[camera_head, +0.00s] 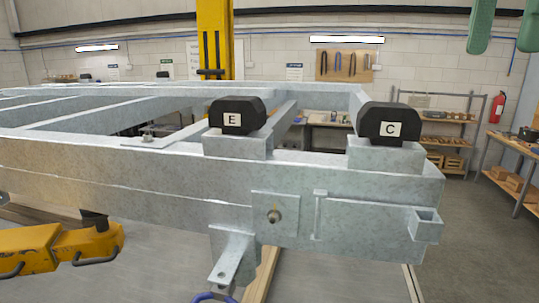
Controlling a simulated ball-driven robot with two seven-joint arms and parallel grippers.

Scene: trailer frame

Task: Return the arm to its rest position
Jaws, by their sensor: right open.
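The two green fingers of my right gripper (503,48) hang into the top right corner, wide apart with nothing between them. The gripper is open and empty, and appears clear of the trailer frame (120,178). The rest of my right arm is out of view. My left gripper is not in view. The grey metal trailer frame stretches across the view from the left.
A yellow column (215,40) rises behind the frame. A yellow piece with handles (60,247) stands at lower left. A blue ring (212,297) shows at the bottom edge. Shelving (445,143), a red extinguisher (497,107) and a bench (512,190) stand at right. The floor at lower right is clear.

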